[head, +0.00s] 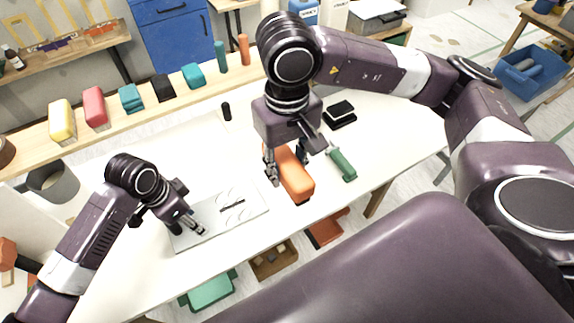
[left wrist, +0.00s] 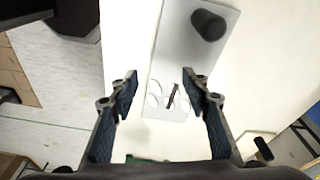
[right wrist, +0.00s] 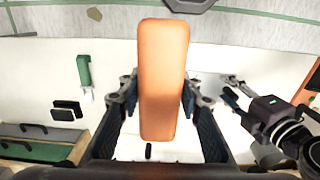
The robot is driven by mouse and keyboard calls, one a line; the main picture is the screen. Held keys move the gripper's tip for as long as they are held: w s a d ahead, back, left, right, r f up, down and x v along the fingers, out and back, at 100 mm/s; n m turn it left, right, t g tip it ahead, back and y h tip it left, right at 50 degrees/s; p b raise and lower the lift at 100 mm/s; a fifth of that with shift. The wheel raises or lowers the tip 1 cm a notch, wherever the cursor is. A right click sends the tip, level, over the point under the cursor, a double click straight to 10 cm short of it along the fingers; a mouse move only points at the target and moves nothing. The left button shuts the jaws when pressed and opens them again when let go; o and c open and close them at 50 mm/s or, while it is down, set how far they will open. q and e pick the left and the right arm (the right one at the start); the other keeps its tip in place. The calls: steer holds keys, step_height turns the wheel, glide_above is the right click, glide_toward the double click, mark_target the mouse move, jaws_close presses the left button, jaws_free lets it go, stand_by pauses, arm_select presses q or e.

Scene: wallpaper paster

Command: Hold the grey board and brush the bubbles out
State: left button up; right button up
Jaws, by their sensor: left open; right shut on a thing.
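The grey board (head: 255,207) lies flat on the white table, with pale curved bubbles (head: 228,195) and a thin dark strip (head: 232,207) on it. My left gripper (head: 194,222) is open over the board's left part. My right gripper (head: 286,165) is shut on an orange block-shaped brush (head: 295,177), right of the board. The right wrist view shows the orange brush (right wrist: 162,75) between the fingers; its underside is hidden.
A green-handled tool (head: 342,164) and black pads (head: 340,113) lie right of the brush. A small black cylinder (head: 227,111) stands behind the board. A wooden shelf (head: 140,112) with coloured blocks runs along the back. Bare white table lies around the board.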

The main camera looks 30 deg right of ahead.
arm_select(q)
steer(key=w+a+r, duration=0.1)
steer(key=a, duration=0.1)
steer(key=w+a+r+y, duration=0.1)
steer(key=w+a+r, duration=0.1)
steer(key=w+a+r+m+y, duration=0.1)
steer(key=w+a, duration=0.1)
steer(key=shift+w+a+r, duration=0.1)
steer(key=shift+w+r, duration=0.15)
steer(key=shift+r, duration=0.15)
arm_select(e)
steer(key=shift+r, duration=0.1)
arm_select(q)
step_height(320, 180, down, 12)
steer(key=b, duration=1.3)
steer(key=shift+b, duration=0.35)
arm_select(e)
step_height(320, 180, down, 14)
steer(key=shift+r, duration=0.15)
arm_select(q)
steer(key=shift+r, duration=0.1)
steer(key=shift+c, duration=0.5)
jaws_close()
steer(key=shift+o, duration=0.5)
jaws_free()
arm_select(e)
steer(key=shift+r, duration=0.1)
